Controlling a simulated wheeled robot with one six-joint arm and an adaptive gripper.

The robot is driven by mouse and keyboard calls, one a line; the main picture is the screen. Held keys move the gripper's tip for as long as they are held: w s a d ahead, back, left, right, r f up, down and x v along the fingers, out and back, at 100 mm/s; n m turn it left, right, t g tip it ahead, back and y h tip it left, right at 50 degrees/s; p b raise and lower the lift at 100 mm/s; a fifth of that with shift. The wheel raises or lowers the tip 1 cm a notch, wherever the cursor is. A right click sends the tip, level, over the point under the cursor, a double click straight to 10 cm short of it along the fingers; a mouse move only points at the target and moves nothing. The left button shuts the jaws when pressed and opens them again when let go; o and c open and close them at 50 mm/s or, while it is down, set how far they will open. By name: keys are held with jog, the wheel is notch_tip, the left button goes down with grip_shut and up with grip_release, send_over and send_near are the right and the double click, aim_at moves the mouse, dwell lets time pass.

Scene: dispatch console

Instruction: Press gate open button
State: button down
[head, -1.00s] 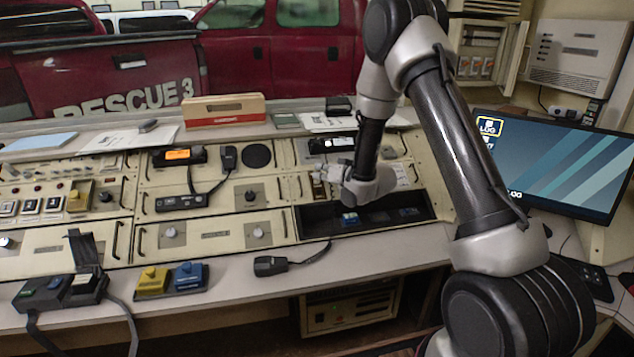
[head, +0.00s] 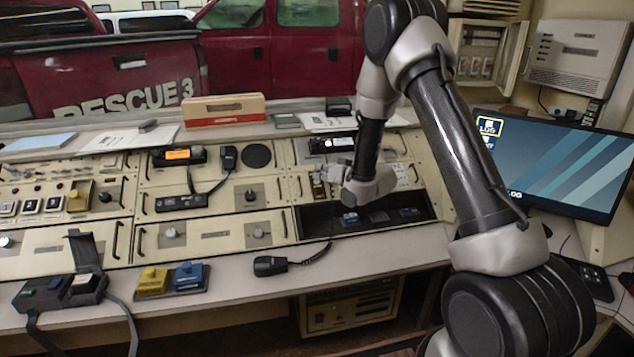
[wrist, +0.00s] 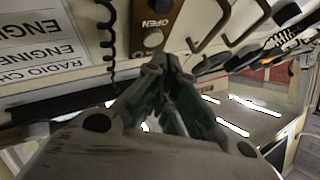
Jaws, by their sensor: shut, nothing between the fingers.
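A brown control plate lettered OPEN (wrist: 152,22) shows at the top of the wrist view, with a pale round button (wrist: 153,39) just below the lettering. A dark round spot sits above the lettering. In the head view the plate is a small brown strip (head: 318,188) left of my wrist. My gripper (wrist: 166,62) is shut and empty. Its fingertips appear just below the pale button in the wrist view. I cannot tell whether they touch the panel. In the head view my gripper (head: 330,174) is small and partly merged with the panel behind.
A coiled black cord (wrist: 106,35) and printed label cards (wrist: 35,35) lie left of the plate in the wrist view. Dark metal handles (wrist: 208,25) stand to its right. An open dark recess (head: 340,222) lies below my wrist, and a monitor (head: 555,165) stands at right.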

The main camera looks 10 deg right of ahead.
jog(key=shift+w+f, duration=0.2)
jog(key=shift+f, duration=0.1)
jog(key=shift+w+f, duration=0.2)
jog(key=shift+f, duration=0.15)
dwell(0.8)
jog(key=shift+r, duration=0.1)
jog(key=shift+s+r, duration=0.45)
jog(key=shift+r, duration=0.1)
jog(key=shift+s+r, duration=0.7)
jog(key=shift+r, duration=0.35)
jog(key=shift+s+r, duration=0.7)
jog(key=shift+r, duration=0.35)
jog(key=shift+r, duration=0.1)
notch_tip(320, 180, up, 8)
